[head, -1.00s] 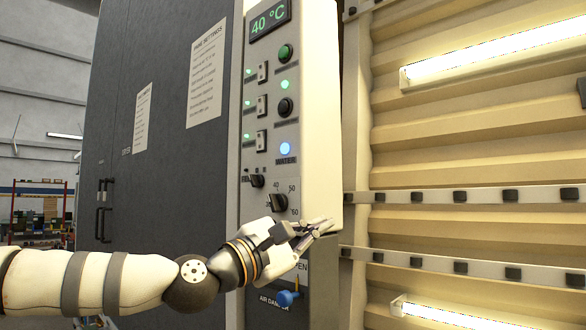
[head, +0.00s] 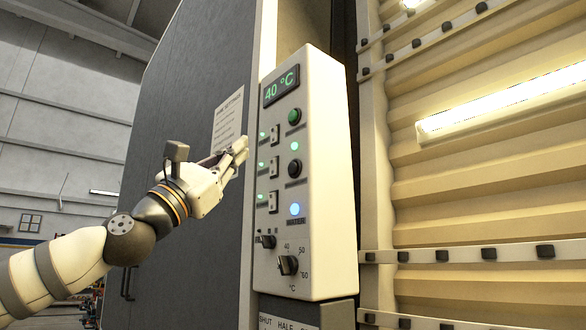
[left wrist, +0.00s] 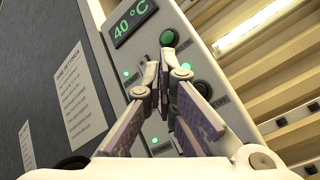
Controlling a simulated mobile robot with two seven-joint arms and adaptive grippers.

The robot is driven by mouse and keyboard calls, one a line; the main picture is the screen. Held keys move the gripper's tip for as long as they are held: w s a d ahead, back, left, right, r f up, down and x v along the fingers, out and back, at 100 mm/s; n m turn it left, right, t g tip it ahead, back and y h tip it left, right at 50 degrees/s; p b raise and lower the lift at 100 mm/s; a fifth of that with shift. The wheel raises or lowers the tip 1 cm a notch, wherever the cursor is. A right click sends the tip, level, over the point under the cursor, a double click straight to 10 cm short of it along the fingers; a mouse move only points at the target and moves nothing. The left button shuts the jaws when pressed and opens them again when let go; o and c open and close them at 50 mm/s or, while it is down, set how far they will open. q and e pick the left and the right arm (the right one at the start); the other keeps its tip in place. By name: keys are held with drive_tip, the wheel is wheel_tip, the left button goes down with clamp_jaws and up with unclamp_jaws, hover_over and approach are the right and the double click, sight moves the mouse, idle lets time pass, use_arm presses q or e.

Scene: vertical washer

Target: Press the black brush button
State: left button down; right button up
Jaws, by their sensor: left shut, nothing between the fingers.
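The black round button (head: 294,168) is on the right side of the white control panel (head: 335,190), below the green round button (head: 294,116). A green light is lit just above the black button. My left gripper (head: 243,145) is shut and empty, at the panel's left edge near the upper switches, to the left of the black button. In the left wrist view the shut fingertips (left wrist: 166,45) appear over the panel, and the black button (left wrist: 203,89) shows just right of the fingers. My right gripper is not in view.
The panel also has a 40 °C display (head: 281,88), several toggle switches, a lit blue WATER lamp (head: 295,209) and a temperature knob (head: 287,265). A dark cabinet wall with a notice (head: 228,120) stands left. A ribbed yellowish wall lies to the right.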

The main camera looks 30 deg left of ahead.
sight(293, 168)
use_arm(q)
drive_tip(key=w+d+b, duration=0.3)
drive_tip(key=w, duration=0.5)
drive_tip(key=shift+w+d, duration=0.15)
drive_tip(key=shift+d, duration=0.05)
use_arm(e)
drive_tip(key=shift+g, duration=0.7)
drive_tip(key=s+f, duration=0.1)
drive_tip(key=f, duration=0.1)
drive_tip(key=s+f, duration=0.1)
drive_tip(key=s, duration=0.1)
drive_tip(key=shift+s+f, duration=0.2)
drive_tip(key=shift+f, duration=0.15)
use_arm(q)
drive_tip(key=shift+w+d, duration=0.2)
drive_tip(key=shift+w, duration=0.15)
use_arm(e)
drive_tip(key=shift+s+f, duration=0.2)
